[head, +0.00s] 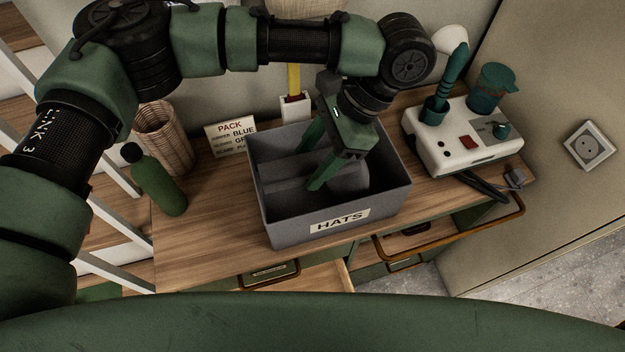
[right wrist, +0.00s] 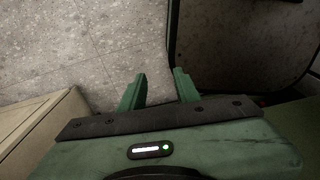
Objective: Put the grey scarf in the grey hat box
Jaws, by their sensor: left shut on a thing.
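The grey hat box (head: 268,221) stands open on the wooden bench top, with a HATS label on its front. My left gripper (head: 318,156) reaches down into the box from above, its fingers spread around something grey and hard to make out. A grey rounded bundle (head: 350,178), which looks like the grey scarf, shows inside the box beside the near finger. It blends with the grey walls, and the gripper partly hides it. My right gripper (right wrist: 158,89) shows in the right wrist view, open and empty above the floor.
A green bottle (head: 158,180), a wicker basket (head: 165,135) and a PACK sign (head: 231,135) stand left of the box. A white device (head: 455,145) with a teal handle and cup stands right. Drawers (head: 420,226) below the bench front stick out. Bare bench top lies left of the box.

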